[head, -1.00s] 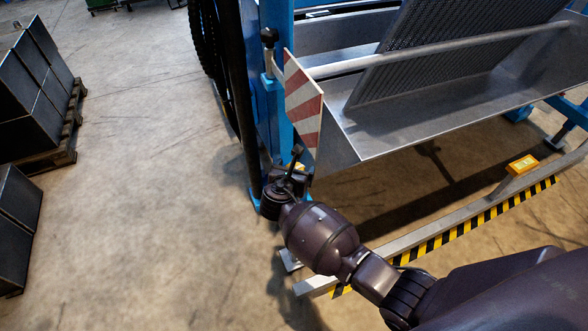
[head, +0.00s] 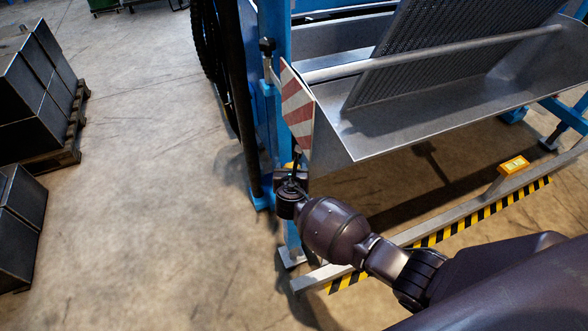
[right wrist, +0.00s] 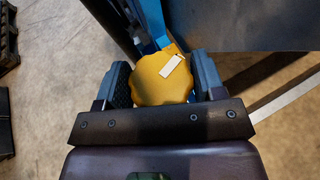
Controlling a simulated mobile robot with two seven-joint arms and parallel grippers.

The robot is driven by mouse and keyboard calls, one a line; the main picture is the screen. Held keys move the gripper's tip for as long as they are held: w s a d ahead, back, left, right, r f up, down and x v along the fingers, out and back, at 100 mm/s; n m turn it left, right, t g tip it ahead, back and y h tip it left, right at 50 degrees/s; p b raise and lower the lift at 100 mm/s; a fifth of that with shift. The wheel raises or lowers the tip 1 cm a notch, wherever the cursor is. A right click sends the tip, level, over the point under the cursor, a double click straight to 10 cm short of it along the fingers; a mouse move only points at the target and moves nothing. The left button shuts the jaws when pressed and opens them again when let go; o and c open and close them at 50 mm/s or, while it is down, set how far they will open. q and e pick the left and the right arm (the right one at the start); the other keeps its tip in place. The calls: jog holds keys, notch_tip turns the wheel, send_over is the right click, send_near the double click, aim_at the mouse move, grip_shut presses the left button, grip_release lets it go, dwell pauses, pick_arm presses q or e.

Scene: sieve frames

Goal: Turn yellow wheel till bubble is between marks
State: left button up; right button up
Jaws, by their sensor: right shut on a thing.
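The yellow wheel (right wrist: 160,82) has a scalloped rim and a white mark on its face, pointing to the upper right in the right wrist view. My right gripper (right wrist: 162,70) is shut on it, one finger on each side. In the head view my right gripper (head: 291,178) is at the foot of the blue post, and only a sliver of the wheel shows behind it. A yellow block (head: 514,166) with a small pale window, seemingly the level, sits on the grey rail. Its bubble and marks are too small to read. My left gripper is out of view.
A red-and-white striped plate (head: 298,110) hangs just above my right gripper. The grey metal trough (head: 400,135) stands to its right. The low rail has a black-and-yellow striped edge (head: 480,212). Dark boxes (head: 35,90) stand at far left, with clear floor between.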

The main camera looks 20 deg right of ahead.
jog(key=shift+w+r+n+t+y+p, duration=0.1)
jog(key=shift+r+n+t+y+p, duration=0.2)
jog(key=shift+n+y, duration=0.4)
jog(key=shift+f+y, duration=0.3)
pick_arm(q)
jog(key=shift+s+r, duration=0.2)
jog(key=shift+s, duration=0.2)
pick_arm(e)
jog(key=o, duration=0.9)
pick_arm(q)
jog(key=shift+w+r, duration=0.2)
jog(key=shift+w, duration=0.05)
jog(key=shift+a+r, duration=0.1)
